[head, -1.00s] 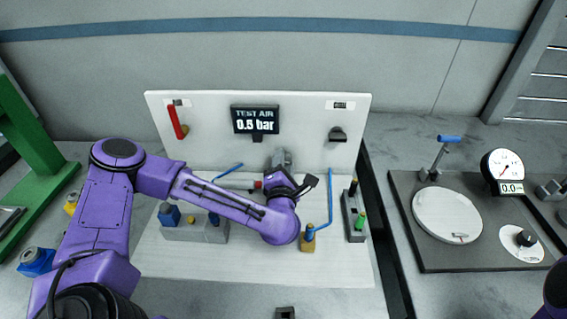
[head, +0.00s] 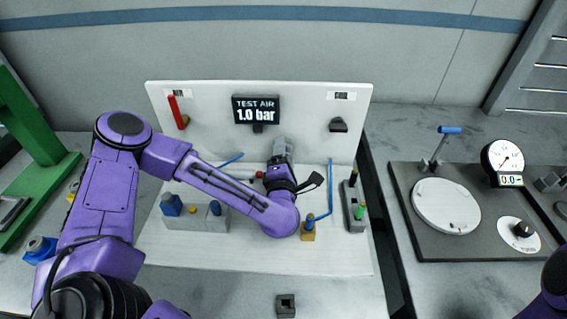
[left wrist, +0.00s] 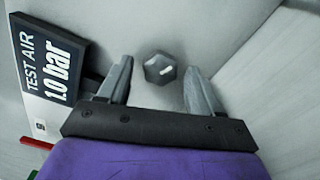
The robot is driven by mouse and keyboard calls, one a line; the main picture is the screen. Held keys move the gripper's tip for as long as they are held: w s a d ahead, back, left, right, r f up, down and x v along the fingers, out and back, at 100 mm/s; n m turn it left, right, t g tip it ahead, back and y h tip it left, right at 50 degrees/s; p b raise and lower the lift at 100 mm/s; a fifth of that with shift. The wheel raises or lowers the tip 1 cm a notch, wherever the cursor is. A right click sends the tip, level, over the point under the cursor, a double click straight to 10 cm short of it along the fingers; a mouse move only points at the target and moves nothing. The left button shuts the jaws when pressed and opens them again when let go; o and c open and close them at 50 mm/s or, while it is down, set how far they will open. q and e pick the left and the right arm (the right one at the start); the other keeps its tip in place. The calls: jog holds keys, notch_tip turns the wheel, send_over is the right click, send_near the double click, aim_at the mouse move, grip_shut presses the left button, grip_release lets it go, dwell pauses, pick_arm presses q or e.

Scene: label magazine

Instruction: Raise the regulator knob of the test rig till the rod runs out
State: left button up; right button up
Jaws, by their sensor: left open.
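The test rig is a white back panel (head: 210,145) on a white base; its display (head: 256,110) reads TEST AIR 1.0 bar. In the head view this knob is hidden behind my gripper. A red tip (head: 260,174) shows beside my wrist; the rod is not clearly visible. My right gripper is out of view.
A red lever (head: 173,107) and a dark fitting (head: 338,125) are on the panel. Blue-capped valves (head: 171,205), a blue tube (head: 330,187) and a block with a green button (head: 359,213) stand on the base. A gauge station (head: 445,242) stands at the right.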

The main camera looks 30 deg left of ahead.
pick_arm(q)
jog(key=b+v, duration=0.3)
jog(key=v, duration=0.5)
jog(key=shift+s+d+f, duration=0.1)
jog(key=shift+s+d, duration=0.3)
jog(key=shift+s, duration=0.35)
dwell(0.9)
